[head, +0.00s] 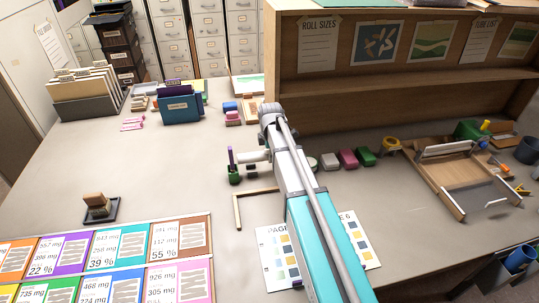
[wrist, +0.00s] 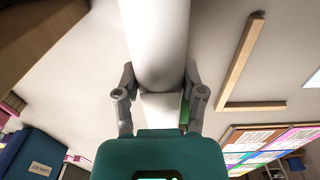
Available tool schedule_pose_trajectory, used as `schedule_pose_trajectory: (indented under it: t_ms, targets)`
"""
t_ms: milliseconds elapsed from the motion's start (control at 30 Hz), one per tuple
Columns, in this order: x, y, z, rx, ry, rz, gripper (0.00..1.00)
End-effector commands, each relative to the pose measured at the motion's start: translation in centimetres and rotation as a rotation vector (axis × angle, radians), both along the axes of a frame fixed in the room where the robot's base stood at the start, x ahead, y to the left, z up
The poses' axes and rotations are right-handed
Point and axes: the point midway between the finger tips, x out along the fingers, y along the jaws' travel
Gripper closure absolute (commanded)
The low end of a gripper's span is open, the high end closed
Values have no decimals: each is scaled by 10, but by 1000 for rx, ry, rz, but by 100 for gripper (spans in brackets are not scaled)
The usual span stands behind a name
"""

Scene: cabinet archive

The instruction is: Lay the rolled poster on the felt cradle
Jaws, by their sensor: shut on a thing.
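The rolled poster, a thick white cylinder (wrist: 160,35), fills the upper middle of the wrist view. My gripper (wrist: 159,100) has its two grey fingers on either side of white material at the lower end of this cylinder. It is shut on it. In the head view my arm hides the fingers and most of what they hold. A green strip (wrist: 185,112) shows beside the right finger; I cannot tell what it belongs to. I cannot surely pick out the felt cradle. A wooden tray with a grey surface (head: 483,191) stands on the right of the table.
An L-shaped wooden strip (head: 238,207) lies left of my arm, also in the wrist view (wrist: 239,62). A green-based item with a purple top (head: 233,172) stands close by. Several small blocks line the shelf front (head: 348,159). A blue file box (head: 180,107) stands farther back.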

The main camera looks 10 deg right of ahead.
Motion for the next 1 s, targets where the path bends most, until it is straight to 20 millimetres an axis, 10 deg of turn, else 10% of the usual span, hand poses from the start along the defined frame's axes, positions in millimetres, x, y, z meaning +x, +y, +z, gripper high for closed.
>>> schedule_pose_trajectory:
  t_ms: [1000]
  targets:
    - [0,-1,-38,0,0,-1,97]
